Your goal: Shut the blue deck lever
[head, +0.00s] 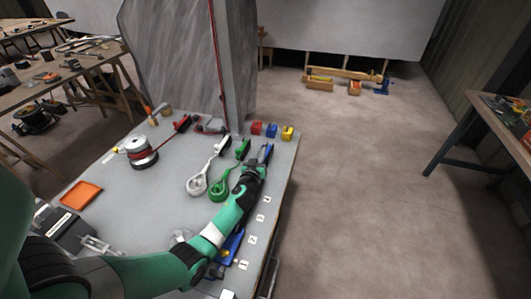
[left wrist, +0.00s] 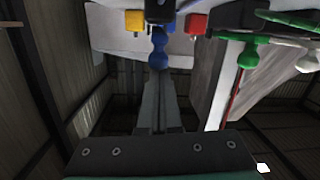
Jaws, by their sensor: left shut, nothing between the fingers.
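The blue deck lever (head: 266,151) is near the far right corner of the grey deck bench, the rightmost in a row of coloured levers. In the left wrist view it shows as a blue handle with a round knob (left wrist: 159,50), joined to a dark body. My left gripper (head: 261,166) is shut and empty, close to the blue lever on its near side. I cannot tell whether they touch. My left arm covers part of the bench in front of the lever. My right gripper is not in view.
The green lever (head: 243,150) stands just left of the blue one, with a white line coil (head: 197,186) further left. Red (head: 256,128), blue (head: 271,131) and yellow (head: 287,133) blocks sit behind. A winch (head: 140,153) stands at left. Open floor lies right of the bench.

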